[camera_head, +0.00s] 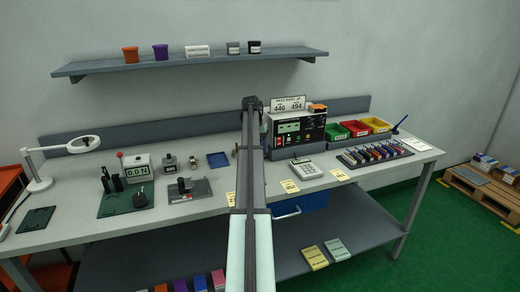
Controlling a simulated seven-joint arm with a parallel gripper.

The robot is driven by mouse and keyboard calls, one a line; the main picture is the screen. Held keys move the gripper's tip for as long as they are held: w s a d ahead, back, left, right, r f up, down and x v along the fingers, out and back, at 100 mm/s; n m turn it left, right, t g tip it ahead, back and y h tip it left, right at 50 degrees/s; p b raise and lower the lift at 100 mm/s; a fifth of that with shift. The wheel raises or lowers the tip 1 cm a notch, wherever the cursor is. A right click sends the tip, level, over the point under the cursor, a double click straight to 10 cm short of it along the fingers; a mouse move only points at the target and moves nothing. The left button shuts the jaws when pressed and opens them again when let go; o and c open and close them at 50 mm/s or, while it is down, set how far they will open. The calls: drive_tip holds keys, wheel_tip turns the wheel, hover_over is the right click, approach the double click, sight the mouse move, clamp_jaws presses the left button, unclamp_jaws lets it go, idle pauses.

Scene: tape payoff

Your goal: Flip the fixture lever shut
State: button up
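A red ball knob (119,155) stands upright beside a white box with a "0.0 N" readout (138,172), on the left half of the bench. In front of it is a dark green base plate (113,207) with black upright parts and a round black knob (140,200). To its right a grey plate fixture (200,191) carries a small dark block. I cannot tell for sure which part is the fixture lever or how far it is turned. My arm rises through the middle of the picture, right of these things. My gripper is hidden behind it.
The workbench (75,225) also holds a white lamp (82,145) at left, a blue tray (218,160), a black control unit (297,128), a calculator-like device (307,170), coloured bins (355,128) and a rack of several tools (375,153). A shelf (120,64) hangs above.

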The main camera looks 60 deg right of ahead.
drive_tip(key=shift+f, duration=0.2)
drive_tip(key=shift+c, duration=0.3)
clamp_jaws()
idle(0.3)
